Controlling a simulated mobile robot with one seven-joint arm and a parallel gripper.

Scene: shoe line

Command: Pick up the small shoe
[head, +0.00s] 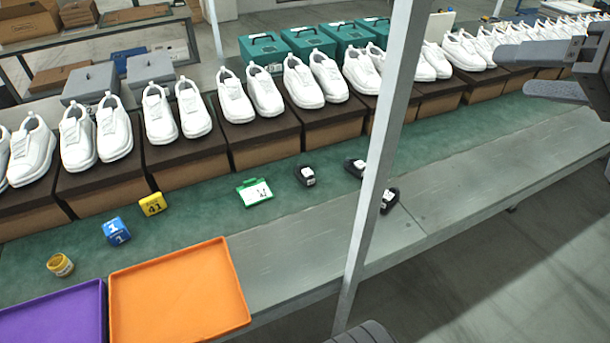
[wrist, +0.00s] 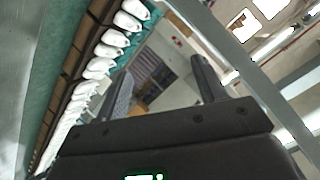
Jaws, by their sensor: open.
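Three small dark items with white tops, shaped like small shoes, lie on the green belt and its near edge in the head view: one (head: 305,175) left of the grey post, one (head: 353,167) partly hidden behind the post, and one (head: 389,199) just right of it. I cannot tell which is the task's small shoe. Large white shoes (head: 178,110) stand in pairs on boxes behind. My gripper (head: 512,70) is open and empty at the upper right, well away from the small items. Its spread fingers also show in the wrist view (wrist: 162,68); no small item shows between them.
A grey post (head: 375,170) rises before the belt. An orange tray (head: 178,290) and a purple tray (head: 55,315) sit at the front left. A green-framed card (head: 254,192), yellow block (head: 153,204), blue block (head: 116,231) and jar (head: 60,265) lie nearby. The right ledge is clear.

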